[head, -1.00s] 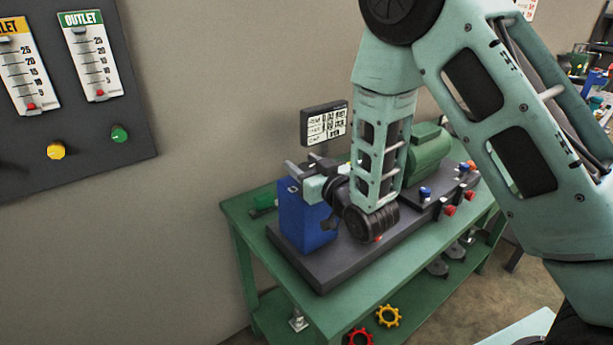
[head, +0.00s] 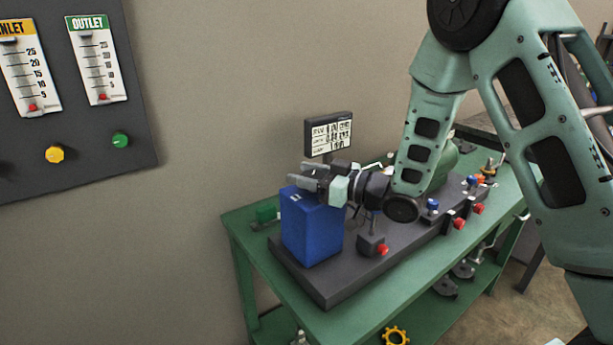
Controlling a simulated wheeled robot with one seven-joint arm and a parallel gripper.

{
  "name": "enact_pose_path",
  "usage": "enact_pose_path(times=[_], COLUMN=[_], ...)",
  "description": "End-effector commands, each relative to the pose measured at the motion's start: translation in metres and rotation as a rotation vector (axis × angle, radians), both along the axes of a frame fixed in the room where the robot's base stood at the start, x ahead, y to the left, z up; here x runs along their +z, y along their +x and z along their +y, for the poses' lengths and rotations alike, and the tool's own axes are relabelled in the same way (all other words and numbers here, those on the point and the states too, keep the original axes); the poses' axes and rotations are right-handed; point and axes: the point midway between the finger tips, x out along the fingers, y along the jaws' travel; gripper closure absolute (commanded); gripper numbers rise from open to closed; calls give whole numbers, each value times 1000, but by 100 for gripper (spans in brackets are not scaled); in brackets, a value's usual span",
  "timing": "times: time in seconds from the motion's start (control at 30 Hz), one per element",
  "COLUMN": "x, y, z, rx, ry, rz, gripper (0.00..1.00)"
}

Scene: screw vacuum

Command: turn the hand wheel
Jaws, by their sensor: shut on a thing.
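My gripper (head: 303,177) is at the top of the blue box (head: 312,236) on the bench, its fingers pointing left. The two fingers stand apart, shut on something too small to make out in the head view. I cannot tell whether the fingers touch the box. No hand wheel is clearly visible between them. A yellow lobed wheel (head: 397,336) shows low at the bottom edge, away from my gripper.
The green bench (head: 345,307) carries a dark base plate (head: 325,284) with red and blue knobs. A small display (head: 329,134) stands behind my gripper. A wall panel with inlet and outlet gauges (head: 98,62) is at the left.

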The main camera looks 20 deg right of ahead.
Motion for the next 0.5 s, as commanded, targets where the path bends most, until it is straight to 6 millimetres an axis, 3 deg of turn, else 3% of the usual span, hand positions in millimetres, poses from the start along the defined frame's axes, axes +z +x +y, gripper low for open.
enact_pose_path(times=[0.3,0.33,0.4,0.5], x=[0,0,0,0], y=[0,0,0,0], z=[0,0,0,0], rx=[1,0,1,1], ry=[1,1,1,1], rz=[0,0,0,0], gripper=[75,50,31,31])
